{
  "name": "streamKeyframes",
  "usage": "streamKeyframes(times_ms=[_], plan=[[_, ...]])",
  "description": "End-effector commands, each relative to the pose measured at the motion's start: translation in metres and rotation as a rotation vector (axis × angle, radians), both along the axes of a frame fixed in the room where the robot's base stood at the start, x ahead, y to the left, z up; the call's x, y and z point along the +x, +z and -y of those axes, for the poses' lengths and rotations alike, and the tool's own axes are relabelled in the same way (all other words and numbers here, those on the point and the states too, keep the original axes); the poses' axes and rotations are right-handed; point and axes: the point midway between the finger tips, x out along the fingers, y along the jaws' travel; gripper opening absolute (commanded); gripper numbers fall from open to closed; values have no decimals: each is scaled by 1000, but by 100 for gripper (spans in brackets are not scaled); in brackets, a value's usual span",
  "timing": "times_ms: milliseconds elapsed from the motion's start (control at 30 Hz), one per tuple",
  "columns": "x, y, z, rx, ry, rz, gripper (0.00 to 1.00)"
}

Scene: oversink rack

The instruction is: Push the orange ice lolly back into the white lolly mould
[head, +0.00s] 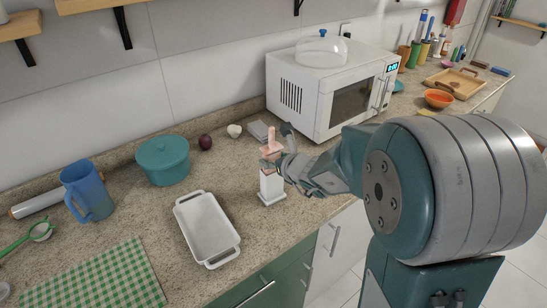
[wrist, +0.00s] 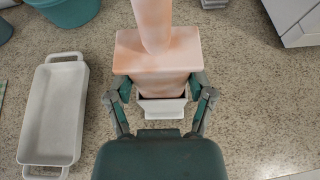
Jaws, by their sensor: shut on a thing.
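The orange ice lolly (head: 271,136) is pale peach, with a broad block and a narrower handle pointing up. It stands upright over the white lolly mould (head: 271,186), which rests on the counter. In the wrist view the lolly (wrist: 157,50) fills the top centre and the mould's white rim (wrist: 162,109) shows just below its block. My gripper (head: 276,162) is shut on the lolly's block; in the wrist view its fingers (wrist: 161,84) sit on either side. I cannot tell how deep the lolly's lower end sits in the mould, as the block and fingers hide it.
A white baking dish (head: 207,229) lies left of the mould. A teal pot (head: 163,160), a blue jug (head: 88,190), an onion (head: 205,141) and garlic (head: 234,131) stand further left and back. A microwave (head: 330,87) stands behind right. Counter between dish and mould is clear.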

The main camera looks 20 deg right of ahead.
Motion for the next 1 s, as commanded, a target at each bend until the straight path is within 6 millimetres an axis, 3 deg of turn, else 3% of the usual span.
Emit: streamKeyframes(times_ms=[1000], plan=[[0,-22,0,-1,0,0,18]])
